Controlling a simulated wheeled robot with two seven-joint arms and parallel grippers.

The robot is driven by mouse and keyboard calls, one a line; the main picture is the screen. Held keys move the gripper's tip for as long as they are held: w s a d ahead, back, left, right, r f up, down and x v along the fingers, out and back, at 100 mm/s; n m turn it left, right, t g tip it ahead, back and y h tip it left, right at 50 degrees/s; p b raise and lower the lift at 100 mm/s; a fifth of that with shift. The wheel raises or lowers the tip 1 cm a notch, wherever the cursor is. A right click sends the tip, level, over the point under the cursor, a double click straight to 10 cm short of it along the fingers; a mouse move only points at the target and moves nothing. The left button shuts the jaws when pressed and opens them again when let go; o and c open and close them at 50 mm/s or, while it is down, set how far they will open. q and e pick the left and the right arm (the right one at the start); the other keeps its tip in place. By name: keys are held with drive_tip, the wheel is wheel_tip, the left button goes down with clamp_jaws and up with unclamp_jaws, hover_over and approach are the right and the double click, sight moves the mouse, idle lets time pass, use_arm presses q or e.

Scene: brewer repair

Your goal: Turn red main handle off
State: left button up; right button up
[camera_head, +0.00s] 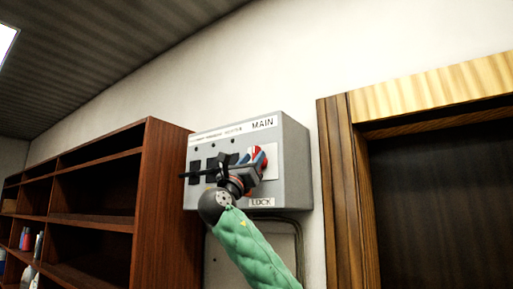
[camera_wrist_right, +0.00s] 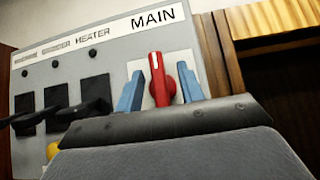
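The red main handle (camera_head: 256,153) is on a white plate on the grey switch box, under the word MAIN. In the right wrist view the red handle (camera_wrist_right: 161,80) stands upright with a white mark at its top. My right gripper (camera_head: 252,160) is in front of it, with its blue fingers on either side of the handle. In the wrist view the right gripper (camera_wrist_right: 160,90) is open, with visible gaps between fingers and handle. The handle's lower part is hidden behind the gripper. My left gripper is in neither view.
The grey box (camera_head: 296,155) is on the white wall. Several black switches (camera_wrist_right: 54,94) sit left of the handle. A LOCK label (camera_head: 261,202) is below. A brown shelf (camera_head: 160,200) stands left, a wooden door frame (camera_head: 337,180) right.

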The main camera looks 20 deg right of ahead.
sight(253, 156)
drive_tip(key=shift+w+d+r+p, duration=0.3)
drive_tip(key=shift+w+r+p, duration=0.1)
drive_tip(key=shift+w+r, duration=0.15)
drive_tip(key=shift+w+d+r+p, duration=0.3)
drive_tip(key=shift+w+r+p, duration=0.1)
drive_tip(key=shift+r, duration=0.1)
drive_tip(key=shift+s+d+r, duration=0.15)
drive_tip(key=shift+d+r, duration=0.1)
drive_tip(key=shift+d, duration=0.2)
drive_tip(key=shift+w+a+f, duration=0.1)
drive_tip(key=shift+w+a, duration=0.1)
drive_tip(key=shift+c, duration=0.9)
drive_tip(key=shift+s+d, duration=0.1)
clamp_jaws()
